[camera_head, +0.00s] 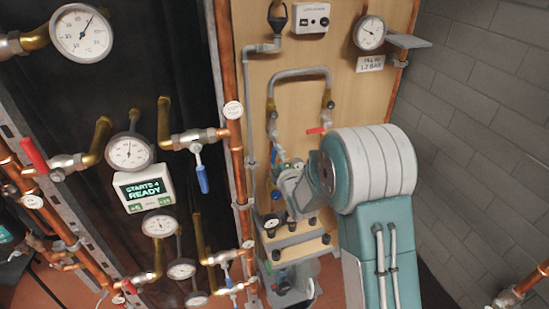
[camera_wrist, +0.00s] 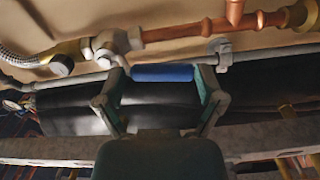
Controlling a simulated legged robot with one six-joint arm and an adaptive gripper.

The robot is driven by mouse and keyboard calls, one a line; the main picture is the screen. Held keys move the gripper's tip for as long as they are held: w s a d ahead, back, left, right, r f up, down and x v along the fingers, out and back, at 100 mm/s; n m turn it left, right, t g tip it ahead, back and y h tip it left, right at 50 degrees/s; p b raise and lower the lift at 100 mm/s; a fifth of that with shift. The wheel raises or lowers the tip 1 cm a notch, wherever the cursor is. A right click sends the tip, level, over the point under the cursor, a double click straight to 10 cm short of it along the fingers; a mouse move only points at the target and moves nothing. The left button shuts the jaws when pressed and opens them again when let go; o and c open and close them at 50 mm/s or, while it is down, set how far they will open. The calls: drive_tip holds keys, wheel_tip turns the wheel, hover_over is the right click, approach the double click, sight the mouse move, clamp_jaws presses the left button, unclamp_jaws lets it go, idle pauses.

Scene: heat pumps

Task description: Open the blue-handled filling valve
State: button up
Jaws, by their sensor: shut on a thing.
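In the wrist view, the blue handle (camera_wrist: 163,73) of the filling valve lies level across the picture, between the two fingers of my gripper (camera_wrist: 162,82). The fingers are shut on it, one at each end. A grey metal valve body (camera_wrist: 108,46) sits on the pipework just above and left of the handle. In the head view, my gripper (camera_head: 284,190) is at the wooden panel, below the looped grey pipe, partly hidden by my own arm. I cannot clearly make out the held handle there.
Another blue-handled valve (camera_head: 202,178) hangs on the left copper pipe. A red-handled valve (camera_head: 316,130) is just above my arm. A copper pipe (camera_wrist: 185,32) runs close above the gripper.

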drive_tip(key=shift+d+f+n, duration=0.2)
drive_tip(key=shift+f+n, duration=0.15)
drive_tip(key=shift+n, duration=0.45)
drive_tip(key=shift+d, duration=0.1)
drive_tip(key=o, duration=1)
drive_tip(key=shift+w+f, duration=0.1)
drive_tip(key=shift+w, duration=0.05)
drive_tip(key=shift+o, duration=0.2)
drive_tip(key=v, duration=1.1)
drive_tip(key=shift+s, duration=0.35)
drive_tip(key=shift+d, duration=0.1)
